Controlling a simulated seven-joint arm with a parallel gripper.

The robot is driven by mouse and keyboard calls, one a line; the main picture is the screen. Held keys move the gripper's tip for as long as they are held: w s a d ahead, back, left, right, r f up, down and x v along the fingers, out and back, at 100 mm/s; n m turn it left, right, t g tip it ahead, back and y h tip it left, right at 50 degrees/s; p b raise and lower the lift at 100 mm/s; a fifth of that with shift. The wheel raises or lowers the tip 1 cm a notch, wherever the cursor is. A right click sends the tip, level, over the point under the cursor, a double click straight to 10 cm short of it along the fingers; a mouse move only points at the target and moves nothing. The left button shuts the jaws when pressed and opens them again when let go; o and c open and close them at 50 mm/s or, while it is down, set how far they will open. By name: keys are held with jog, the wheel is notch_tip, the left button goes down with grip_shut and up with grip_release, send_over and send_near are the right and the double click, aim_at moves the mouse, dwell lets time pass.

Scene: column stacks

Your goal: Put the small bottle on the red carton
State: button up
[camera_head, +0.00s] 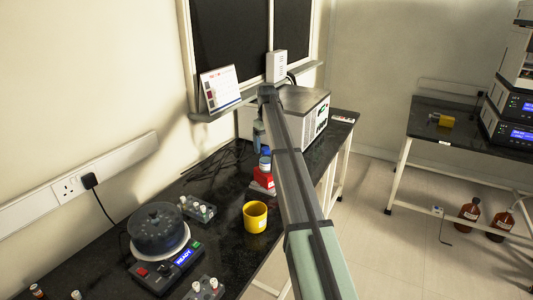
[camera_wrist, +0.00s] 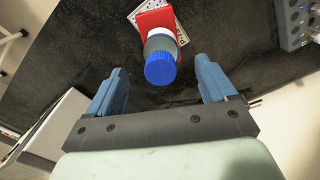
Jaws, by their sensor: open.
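The small bottle (camera_wrist: 160,66) has a blue cap and a pale body; in the head view the small bottle (camera_head: 265,161) appears upright on the red carton (camera_head: 263,178). In the wrist view the bottle overlaps the red carton (camera_wrist: 158,18), which hides their exact contact. A white printed card (camera_wrist: 181,30) shows under the carton. My gripper (camera_wrist: 161,64) is open, its blue fingers on either side of the bottle's cap with gaps. In the head view my gripper (camera_head: 258,133) is above and behind the bottle, partly hidden by my arm.
A yellow cup (camera_head: 255,217) stands in front of the carton on the black bench. A centrifuge-like device (camera_head: 160,232) and racks of small vials (camera_head: 198,208) are to the left. A large grey instrument (camera_head: 305,113) stands at the back.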

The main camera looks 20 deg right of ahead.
notch_tip(320, 180, up, 7)
dwell(0.3)
